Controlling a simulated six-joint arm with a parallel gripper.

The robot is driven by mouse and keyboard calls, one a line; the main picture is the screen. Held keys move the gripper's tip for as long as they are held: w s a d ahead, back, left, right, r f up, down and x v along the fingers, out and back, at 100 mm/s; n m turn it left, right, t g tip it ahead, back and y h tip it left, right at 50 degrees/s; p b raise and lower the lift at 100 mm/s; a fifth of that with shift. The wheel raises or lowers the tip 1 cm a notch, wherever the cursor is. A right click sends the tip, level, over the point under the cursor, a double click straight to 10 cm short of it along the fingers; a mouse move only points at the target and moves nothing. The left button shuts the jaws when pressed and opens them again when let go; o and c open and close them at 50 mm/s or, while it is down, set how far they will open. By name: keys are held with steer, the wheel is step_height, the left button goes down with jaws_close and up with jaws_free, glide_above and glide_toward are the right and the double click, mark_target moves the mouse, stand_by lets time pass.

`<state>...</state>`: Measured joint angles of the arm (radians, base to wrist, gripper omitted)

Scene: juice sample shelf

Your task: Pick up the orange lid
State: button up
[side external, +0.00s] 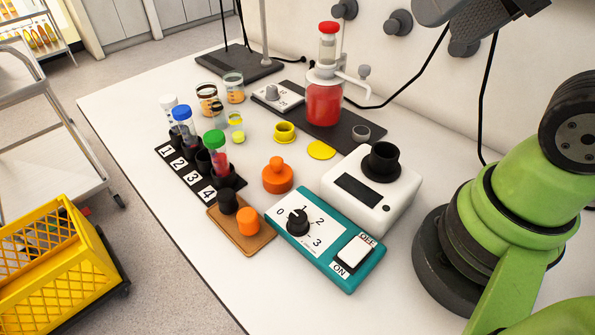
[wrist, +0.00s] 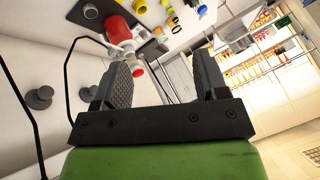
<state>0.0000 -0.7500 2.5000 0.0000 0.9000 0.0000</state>
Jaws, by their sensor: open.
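An orange knobbed piece (side external: 278,177), shaped like a lid with a small round grip on top, sits upright on the white table in the side view. A smaller plain orange cap (side external: 248,221) stands on a brown tray (side external: 262,240) beside a black cap (side external: 229,201). I cannot tell which one is named the orange lid. My gripper (wrist: 163,78) is open and empty in the wrist view, its two dark fingers spread apart. It is far from both orange pieces, which I cannot make out in the wrist view.
A numbered rack (side external: 196,172) with capped tubes stands left of the knobbed piece. A teal dial box (side external: 325,247) and a white device (side external: 370,190) are to its right. A red juice vessel (side external: 323,101) and yellow lid (side external: 321,150) lie behind. The front table is clear.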

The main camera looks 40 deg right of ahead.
steer(key=shift+o, duration=1.3)
